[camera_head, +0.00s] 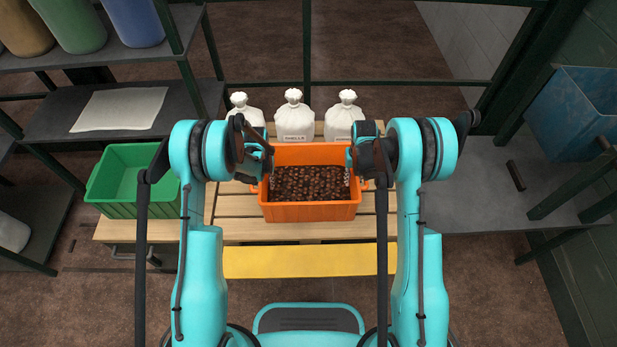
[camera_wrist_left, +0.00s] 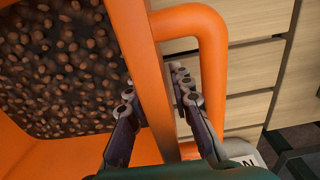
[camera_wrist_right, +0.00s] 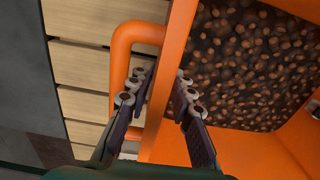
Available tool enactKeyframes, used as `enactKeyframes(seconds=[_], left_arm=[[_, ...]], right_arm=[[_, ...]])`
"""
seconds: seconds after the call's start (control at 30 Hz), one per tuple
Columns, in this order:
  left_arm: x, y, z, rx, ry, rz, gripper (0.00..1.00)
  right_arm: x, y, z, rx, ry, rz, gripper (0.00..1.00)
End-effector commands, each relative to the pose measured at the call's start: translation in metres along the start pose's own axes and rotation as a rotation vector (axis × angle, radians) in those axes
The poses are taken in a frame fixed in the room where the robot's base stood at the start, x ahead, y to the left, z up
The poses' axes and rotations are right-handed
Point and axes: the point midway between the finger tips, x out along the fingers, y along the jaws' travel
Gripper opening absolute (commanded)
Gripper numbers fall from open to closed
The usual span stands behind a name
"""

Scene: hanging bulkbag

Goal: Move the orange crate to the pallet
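The orange crate (camera_head: 310,212), filled with brown round pieces, is at the middle of the head view, over a slatted wooden surface that looks like a pallet (camera_head: 232,228). I cannot tell whether the crate rests on the slats or is slightly lifted. My left gripper (camera_wrist_left: 155,85) has one finger inside and one outside the crate's side wall, beside its loop handle, and looks closed on the wall. My right gripper (camera_wrist_right: 162,80) straddles the opposite wall the same way, also seemingly closed. In the head view the wrists hide parts of the crate's sides.
Three white sacks (camera_head: 294,120) stand just behind the crate. A green crate (camera_head: 120,208) is at the left. A yellow strip (camera_head: 305,262) runs along the front. A grey shelf (camera_head: 50,122) is at the left; a blue bin (camera_head: 575,110) sits on a grey surface (camera_head: 470,200) at the right.

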Motion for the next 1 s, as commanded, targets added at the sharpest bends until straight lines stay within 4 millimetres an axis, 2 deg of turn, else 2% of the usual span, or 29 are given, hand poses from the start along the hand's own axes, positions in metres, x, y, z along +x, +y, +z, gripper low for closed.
enactKeyframes(seconds=[0.27,0.7,0.87,1.0], left_arm=[[-0.006,-0.003,0.000,-0.003,0.000,-0.004,0.26],[-0.069,-0.001,0.000,-0.002,-0.001,-0.002,0.26],[-0.079,-0.001,0.000,-0.001,-0.001,-0.001,0.26],[-0.080,0.000,0.000,-0.001,-0.001,-0.001,0.26]], right_arm=[[-0.001,0.002,0.000,0.003,0.000,0.003,0.26],[0.000,0.003,0.000,0.003,0.000,0.004,0.26],[-0.002,0.002,0.000,0.003,0.000,0.003,0.26],[-0.018,0.002,0.000,0.003,0.000,0.003,0.26]])
